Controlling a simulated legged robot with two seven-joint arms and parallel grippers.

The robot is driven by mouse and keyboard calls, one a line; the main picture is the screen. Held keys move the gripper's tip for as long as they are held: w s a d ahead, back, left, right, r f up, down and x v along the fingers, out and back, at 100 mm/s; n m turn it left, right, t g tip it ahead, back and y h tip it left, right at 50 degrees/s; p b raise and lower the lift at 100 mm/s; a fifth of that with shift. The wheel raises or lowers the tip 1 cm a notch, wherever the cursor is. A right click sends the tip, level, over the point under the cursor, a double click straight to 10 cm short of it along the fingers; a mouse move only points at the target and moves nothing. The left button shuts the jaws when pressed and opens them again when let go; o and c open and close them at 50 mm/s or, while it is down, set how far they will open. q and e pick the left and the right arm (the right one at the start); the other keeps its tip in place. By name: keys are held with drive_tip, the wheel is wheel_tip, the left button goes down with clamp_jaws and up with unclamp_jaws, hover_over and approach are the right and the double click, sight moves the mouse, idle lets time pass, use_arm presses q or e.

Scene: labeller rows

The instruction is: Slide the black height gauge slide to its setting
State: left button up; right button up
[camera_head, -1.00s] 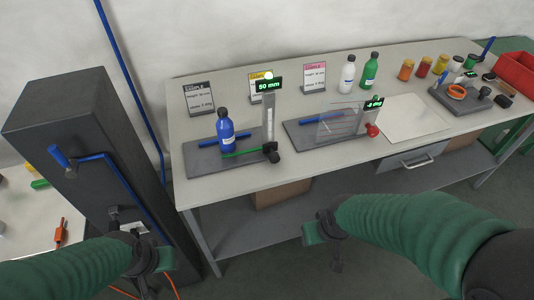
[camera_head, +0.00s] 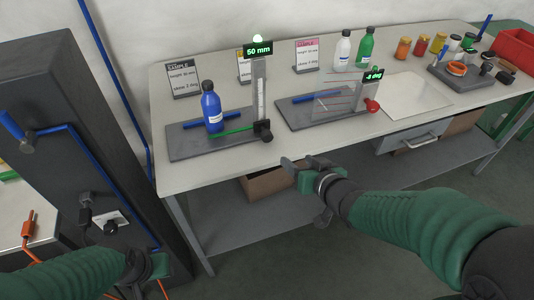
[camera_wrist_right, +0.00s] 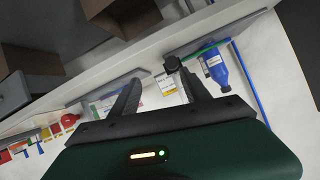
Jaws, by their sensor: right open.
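The black height gauge slide (camera_head: 263,130) sits low on the upright gauge post (camera_head: 258,90), with a thin green pointer reaching left across the blue bottle (camera_head: 212,108). The gauge display (camera_head: 258,50) reads 50 mm. My right gripper (camera_head: 300,163) is open and empty, at the table's front edge, right of and nearer than the slide, apart from it. In the right wrist view the slide (camera_wrist_right: 172,64) shows between and beyond the open fingers (camera_wrist_right: 163,92). My left gripper (camera_head: 152,268) is at the lower left, away from the gauge; its jaws are unclear.
Sample cards (camera_head: 184,80) stand behind the gauge. A second fixture with a clear plate and red knob (camera_head: 371,106) stands to the right, reading in degrees. A dark column (camera_head: 70,120) stands left. The table's front strip (camera_head: 215,178) is clear.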

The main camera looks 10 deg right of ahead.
sight(269, 138)
drive_tip(key=shift+t+y, duration=0.4)
drive_tip(key=shift+y, duration=0.1)
drive_tip(key=x, duration=0.5)
drive_tip(key=r+b+x, duration=0.1)
drive_tip(key=x, duration=0.5)
drive_tip(key=a+x, duration=0.1)
drive_tip(key=x, duration=0.5)
drive_tip(key=shift+w+r, duration=0.2)
drive_tip(key=shift+w, duration=0.05)
use_arm(q)
drive_tip(key=shift+s+x, duration=0.25)
drive_tip(key=shift+x, duration=0.9)
drive_tip(key=shift+f, duration=0.1)
use_arm(e)
clamp_jaws()
